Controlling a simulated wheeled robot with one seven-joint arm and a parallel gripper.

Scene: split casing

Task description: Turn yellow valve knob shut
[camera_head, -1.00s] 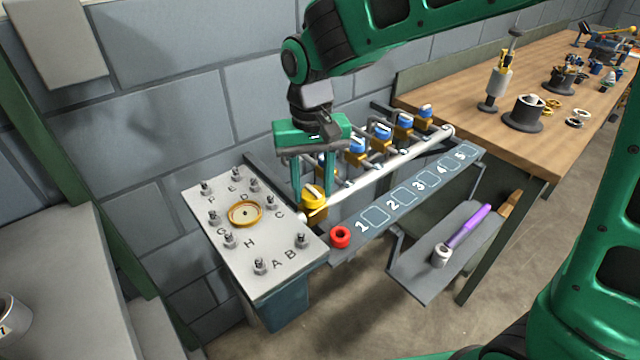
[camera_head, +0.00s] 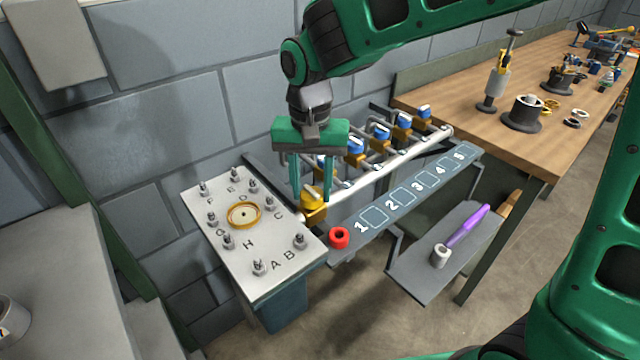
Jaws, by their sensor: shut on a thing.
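The yellow valve knob (camera_head: 311,198) sits on the near left end of the white pipe (camera_head: 373,181), above a brass-coloured valve body. My gripper (camera_head: 311,194) reaches down from above with its two green fingers on either side of the knob, shut on it. The fingers cover part of the knob's sides, and its exact turn angle is hard to tell. Several blue-topped valves (camera_head: 356,145) stand in a row along the pipe behind and to the right.
A grey plate (camera_head: 215,243) with lettered bolts and a brass ring stands left of the knob. A red ring (camera_head: 339,238) lies at the near end of the numbered strip (camera_head: 403,197). A shelf (camera_head: 415,268) holds a purple-handled tool. A wooden bench (camera_head: 540,140) is at right.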

